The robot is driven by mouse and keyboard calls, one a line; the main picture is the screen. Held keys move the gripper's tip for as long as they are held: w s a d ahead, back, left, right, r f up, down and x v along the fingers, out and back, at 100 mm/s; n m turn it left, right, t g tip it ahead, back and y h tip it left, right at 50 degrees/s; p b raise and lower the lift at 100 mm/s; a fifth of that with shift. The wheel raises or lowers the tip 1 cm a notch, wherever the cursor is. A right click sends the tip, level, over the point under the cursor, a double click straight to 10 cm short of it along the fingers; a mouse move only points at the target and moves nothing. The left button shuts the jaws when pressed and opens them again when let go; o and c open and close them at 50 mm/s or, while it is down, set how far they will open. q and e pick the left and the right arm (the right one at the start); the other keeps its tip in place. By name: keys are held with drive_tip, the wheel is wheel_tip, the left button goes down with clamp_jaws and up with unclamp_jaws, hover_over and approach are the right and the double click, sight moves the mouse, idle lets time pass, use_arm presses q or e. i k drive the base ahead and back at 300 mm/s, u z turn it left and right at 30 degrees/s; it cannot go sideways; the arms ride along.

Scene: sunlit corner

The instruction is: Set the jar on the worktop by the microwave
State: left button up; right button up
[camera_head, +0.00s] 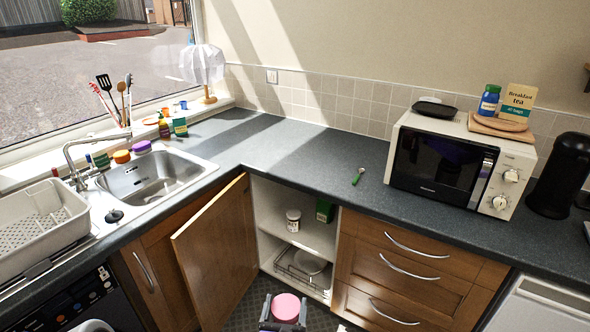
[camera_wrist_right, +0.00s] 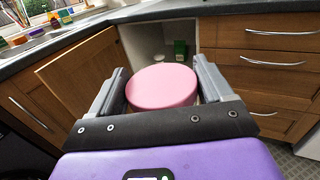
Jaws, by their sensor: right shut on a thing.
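My right gripper (camera_head: 285,311) is low in front of the open corner cupboard, at the bottom edge of the head view. It is shut on a jar with a round pink lid (camera_head: 286,307). In the right wrist view the pink lid (camera_wrist_right: 162,87) fills the space between the two grey fingers; the jar's body is hidden below it. The white microwave (camera_head: 440,165) with a dark door stands on the dark grey worktop (camera_head: 310,155) at the right. The worktop left of the microwave is mostly bare. My left gripper is not in view.
The wooden cupboard door (camera_head: 218,245) stands open beside my gripper. Inside are a small jar (camera_head: 293,220) and a green box (camera_head: 325,211). A sink (camera_head: 155,180) is at the left.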

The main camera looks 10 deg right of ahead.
sight(307, 165)
drive_tip(key=u, duration=0.4)
drive_tip(key=i, duration=0.95)
drive_tip(key=z, duration=0.05)
